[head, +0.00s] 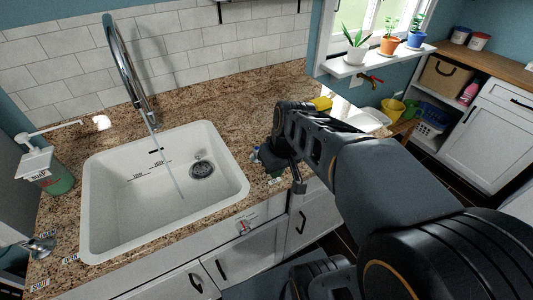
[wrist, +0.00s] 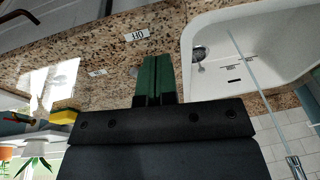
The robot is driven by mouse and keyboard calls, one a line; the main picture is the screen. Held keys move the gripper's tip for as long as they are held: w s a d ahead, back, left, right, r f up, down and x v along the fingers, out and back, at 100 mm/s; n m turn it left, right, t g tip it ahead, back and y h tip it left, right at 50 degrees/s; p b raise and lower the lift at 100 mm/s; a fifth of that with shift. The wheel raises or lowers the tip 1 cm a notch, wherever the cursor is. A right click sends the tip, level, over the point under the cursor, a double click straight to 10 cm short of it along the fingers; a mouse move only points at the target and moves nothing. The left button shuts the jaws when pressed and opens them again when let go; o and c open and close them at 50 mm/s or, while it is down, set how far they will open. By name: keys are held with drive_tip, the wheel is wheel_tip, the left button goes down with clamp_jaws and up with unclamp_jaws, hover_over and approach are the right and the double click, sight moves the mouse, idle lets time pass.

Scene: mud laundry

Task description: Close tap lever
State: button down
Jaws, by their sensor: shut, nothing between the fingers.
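A chrome tap (head: 122,70) arches over the white sink (head: 100,225), and a thin stream of water (head: 170,170) falls from it into the basin. A small metal lever (head: 40,246) stands on the granite counter at the sink's front left corner, with small labels in front of it. My gripper (head: 272,172) is at the sink's right edge, across the basin from that lever. In the wrist view its green fingers (wrist: 154,80) are together and empty, over the counter. The lever does not show in the wrist view.
A green soap bottle (head: 58,180) with a white pump stands left of the sink. A yellow sponge (wrist: 63,116) lies right of the sink. A small red-handled fitting (head: 243,227) is on the cabinet front. A red wall tap (head: 370,79) is under the plant shelf.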

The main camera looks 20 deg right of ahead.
drive_tip(key=w+d+f+n+y+p, duration=0.1)
drive_tip(key=w+d+n+y+p, duration=0.15)
drive_tip(key=w+d, duration=0.4)
drive_tip(key=w+d+n+y+p, duration=0.15)
drive_tip(key=w+d+y, duration=0.25)
drive_tip(key=d, duration=0.5)
drive_tip(key=shift+t, duration=0.4)
drive_tip(key=x, duration=0.9)
drive_tip(key=shift+d+f+p, duration=0.2)
drive_tip(key=shift+d+p, duration=0.05)
drive_tip(key=shift+p, duration=0.15)
drive_tip(key=a, duration=0.1)
drive_tip(key=p, duration=0.1)
drive_tip(key=s+a, duration=0.1)
drive_tip(key=shift+a+r, duration=0.35)
drive_tip(key=shift+r, duration=0.05)
drive_tip(key=shift+s+a+p, duration=0.1)
drive_tip(key=shift+a+p, duration=0.2)
drive_tip(key=shift+a, duration=0.15)
